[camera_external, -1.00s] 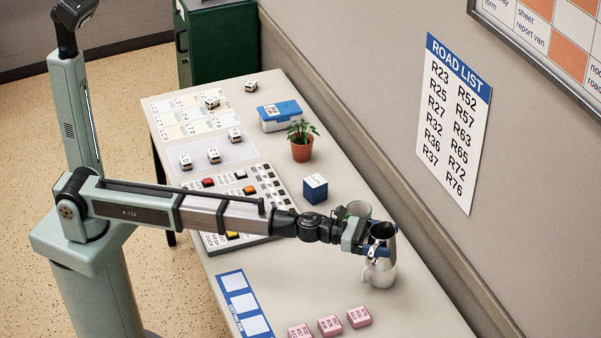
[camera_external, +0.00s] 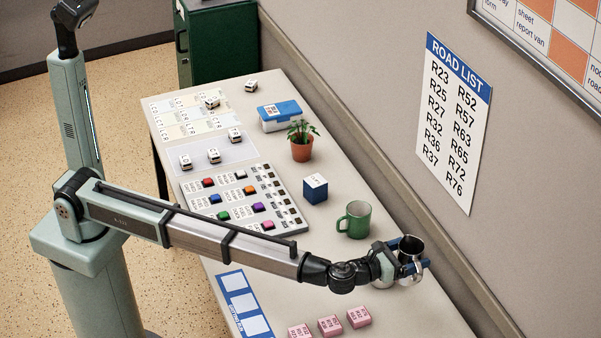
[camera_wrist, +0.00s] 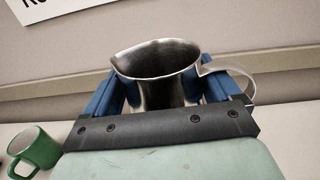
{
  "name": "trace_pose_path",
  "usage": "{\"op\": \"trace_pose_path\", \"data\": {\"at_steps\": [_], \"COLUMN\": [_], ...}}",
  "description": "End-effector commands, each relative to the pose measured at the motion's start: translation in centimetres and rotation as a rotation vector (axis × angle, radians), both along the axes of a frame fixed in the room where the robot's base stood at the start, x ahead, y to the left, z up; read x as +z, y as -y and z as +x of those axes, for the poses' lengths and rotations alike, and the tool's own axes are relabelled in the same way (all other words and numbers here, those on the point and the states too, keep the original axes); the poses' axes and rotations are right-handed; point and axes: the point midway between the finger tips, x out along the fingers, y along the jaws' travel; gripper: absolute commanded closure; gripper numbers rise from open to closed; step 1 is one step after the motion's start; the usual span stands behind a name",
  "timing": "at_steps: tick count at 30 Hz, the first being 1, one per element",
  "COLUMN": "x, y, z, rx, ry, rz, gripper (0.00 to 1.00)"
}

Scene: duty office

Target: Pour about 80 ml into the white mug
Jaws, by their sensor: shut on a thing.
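My gripper (camera_external: 408,258) is shut on a steel jug (camera_external: 411,246), its blue fingers on either side of the body. The jug looks about upright at the right side of the table. In the wrist view the jug (camera_wrist: 160,75) has its spout at left and its handle at right. Its inside is dark, and I cannot tell the liquid level. The white mug cannot be made out now; my gripper and wrist cover the place where it showed earlier. No stream of liquid shows.
A green mug (camera_external: 354,220) stands just behind my wrist; it also shows in the wrist view (camera_wrist: 36,147). A blue box (camera_external: 315,188) and a potted plant (camera_external: 301,141) stand farther back. Pink blocks (camera_external: 330,325) lie at the front. The wall (camera_external: 450,240) runs close at right.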

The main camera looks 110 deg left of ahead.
Motion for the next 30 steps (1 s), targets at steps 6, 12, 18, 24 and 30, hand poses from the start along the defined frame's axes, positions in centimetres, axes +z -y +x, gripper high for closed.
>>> {"op": "trace_pose_path", "data": {"at_steps": [6, 12, 18, 24, 30], "x": [-0.6, -4.3, -8.3, -11.6, -13.3], "y": [1.1, 1.0, 1.0, 1.0, 1.0], "z": [0.4, 0.2, 0.2, 0.2, 0.2], "rx": [0.096, 0.092, 0.091, 0.090, 0.090], "ry": [-0.009, -0.011, -0.011, -0.008, -0.007], "rz": [-0.002, -0.001, -0.001, -0.002, -0.001], "gripper": [0.55, 0.55, 0.55, 0.55, 0.55]}}
